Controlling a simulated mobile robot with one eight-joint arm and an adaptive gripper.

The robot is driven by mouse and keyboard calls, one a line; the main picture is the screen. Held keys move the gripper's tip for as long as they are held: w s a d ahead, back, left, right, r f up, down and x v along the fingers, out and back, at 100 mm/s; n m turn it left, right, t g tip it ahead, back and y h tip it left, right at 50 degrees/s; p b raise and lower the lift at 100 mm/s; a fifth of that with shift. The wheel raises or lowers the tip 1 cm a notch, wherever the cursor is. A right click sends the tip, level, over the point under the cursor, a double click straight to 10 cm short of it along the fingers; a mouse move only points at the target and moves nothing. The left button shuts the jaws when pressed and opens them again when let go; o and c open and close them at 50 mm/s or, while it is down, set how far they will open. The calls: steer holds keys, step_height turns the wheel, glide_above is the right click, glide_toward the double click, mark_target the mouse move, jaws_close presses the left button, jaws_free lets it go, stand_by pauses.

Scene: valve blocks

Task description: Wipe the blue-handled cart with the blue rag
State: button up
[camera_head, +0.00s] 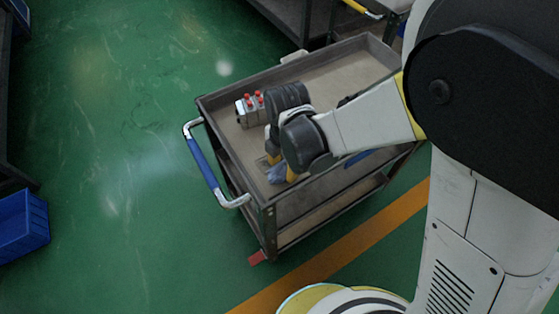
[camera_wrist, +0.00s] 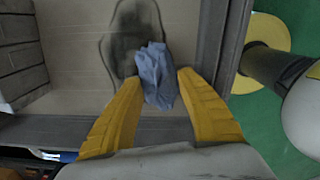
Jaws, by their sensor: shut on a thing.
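The blue-handled cart (camera_head: 340,85) stands in the middle of the head view, its blue handle (camera_head: 203,163) on the left end. My gripper (camera_wrist: 160,80) is low over the cart's top tray, near the front rim. Its yellow fingers are shut on the crumpled blue rag (camera_wrist: 156,72). The rag also shows in the head view (camera_head: 277,174), partly hidden by my wrist. In the wrist view the rag overlaps the lower edge of a dark stain (camera_wrist: 125,40) on the tray. I cannot tell how firmly the rag presses on the surface.
A metal valve block with red caps (camera_head: 249,107) stands on the tray beyond my gripper. A grey ribbed block (camera_wrist: 18,55) is left in the wrist view. The tray's raised rim (camera_wrist: 218,40) is close on the right. A blue crate (camera_head: 22,226) stands on open green floor.

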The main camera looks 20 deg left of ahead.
steer(key=shift+s+d, duration=0.7)
steer(key=shift+d, duration=0.1)
steer(key=shift+r, duration=0.1)
steer(key=shift+r+p, duration=2.25)
steer(key=shift+r, duration=0.7)
steer(key=shift+r+p, duration=1.05)
steer(key=shift+r, duration=0.5)
steer(key=shift+f, duration=0.1)
